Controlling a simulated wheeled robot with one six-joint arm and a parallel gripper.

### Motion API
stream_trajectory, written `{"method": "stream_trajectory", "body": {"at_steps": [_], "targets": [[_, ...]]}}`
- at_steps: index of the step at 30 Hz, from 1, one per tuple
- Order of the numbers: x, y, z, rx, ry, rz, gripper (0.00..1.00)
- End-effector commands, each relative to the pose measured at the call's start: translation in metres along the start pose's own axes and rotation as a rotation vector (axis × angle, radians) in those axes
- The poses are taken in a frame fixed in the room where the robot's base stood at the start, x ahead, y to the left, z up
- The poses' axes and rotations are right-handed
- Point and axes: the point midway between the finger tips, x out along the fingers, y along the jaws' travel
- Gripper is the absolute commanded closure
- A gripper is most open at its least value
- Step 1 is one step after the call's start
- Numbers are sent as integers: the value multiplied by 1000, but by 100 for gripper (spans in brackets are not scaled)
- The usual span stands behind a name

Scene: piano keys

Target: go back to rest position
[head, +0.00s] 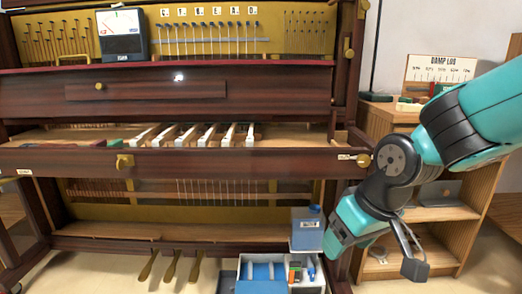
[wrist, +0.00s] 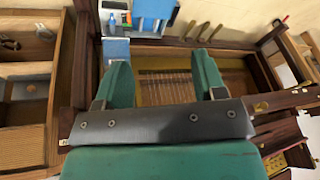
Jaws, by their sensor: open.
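My gripper (head: 378,256) hangs low at the right in the head view, in front of the piano's right end and the wooden shelf unit. In the wrist view, its two green fingers (wrist: 160,82) are spread apart with nothing between them. The opened dark-wood piano (head: 200,162) fills the left and middle of the head view. Several white keys (head: 210,135) sit in its keybed, with wide gaps in the row. The gripper is apart from the keys, to their right and lower.
The shelf unit (head: 445,213) is close on the right, with a "Damp Log" board (head: 440,70) on top. Several pedals (head: 172,266) stick out below the piano.

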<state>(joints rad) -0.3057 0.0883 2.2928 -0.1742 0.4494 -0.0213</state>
Motion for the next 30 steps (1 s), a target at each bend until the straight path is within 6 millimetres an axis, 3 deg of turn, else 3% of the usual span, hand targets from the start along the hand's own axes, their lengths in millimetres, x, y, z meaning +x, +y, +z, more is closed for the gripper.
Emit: {"method": "stream_trajectory", "body": {"at_steps": [1,3,11,23,30], "targets": [[-18,-12,19,-16,-16,-38,36],[-34,-28,44,-41,-47,-87,36],[-79,-72,127,-145,-139,-220,36],[-182,-86,93,-146,-146,-223,36],[-268,-97,64,-146,-145,-222,36]]}}
